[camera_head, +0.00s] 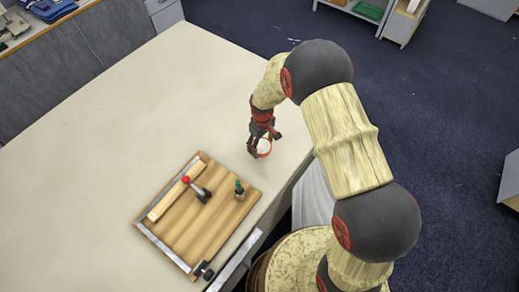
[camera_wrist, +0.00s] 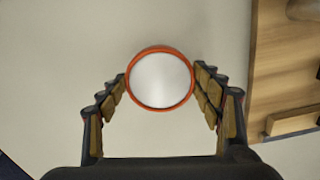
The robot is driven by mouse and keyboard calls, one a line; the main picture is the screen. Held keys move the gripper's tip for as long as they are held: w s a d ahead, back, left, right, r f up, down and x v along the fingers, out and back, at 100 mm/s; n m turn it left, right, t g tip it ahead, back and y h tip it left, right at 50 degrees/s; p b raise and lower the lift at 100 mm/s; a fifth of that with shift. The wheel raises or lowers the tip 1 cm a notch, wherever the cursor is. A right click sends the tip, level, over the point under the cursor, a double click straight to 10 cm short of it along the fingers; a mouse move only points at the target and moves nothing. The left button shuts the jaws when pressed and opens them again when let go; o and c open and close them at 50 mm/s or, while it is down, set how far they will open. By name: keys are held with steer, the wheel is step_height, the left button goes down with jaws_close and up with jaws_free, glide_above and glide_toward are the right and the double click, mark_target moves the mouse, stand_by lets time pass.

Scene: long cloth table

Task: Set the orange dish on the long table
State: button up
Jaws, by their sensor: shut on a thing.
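The orange dish (camera_wrist: 160,107) is small and round, with an orange rim and a white inside. In the wrist view it sits between the two fingers of my gripper (camera_wrist: 160,88), which touch it on both sides. In the head view my gripper (camera_head: 260,150) points down over the long table (camera_head: 120,90), near its right edge, with the dish (camera_head: 264,147) at its fingertips. I cannot tell whether the dish touches the tabletop. The table has a pale, plain top.
A wooden board (camera_head: 200,228) with a metal edge lies left of and nearer than my gripper. On it are a red-knobbed tool (camera_head: 197,189) and a small dark green-topped item (camera_head: 240,190). The table's far and left parts are bare.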

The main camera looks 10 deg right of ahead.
mark_target(260, 146)
steer(key=shift+a+f, duration=0.3)
steer(key=shift+a, duration=0.05)
steer(key=shift+w+a+f, duration=0.1)
steer(key=shift+a+f, duration=0.05)
steer(key=shift+f, duration=1.55)
steer(key=shift+f, duration=0.1)
steer(key=shift+f, duration=0.15)
steer(key=o, duration=1.7)
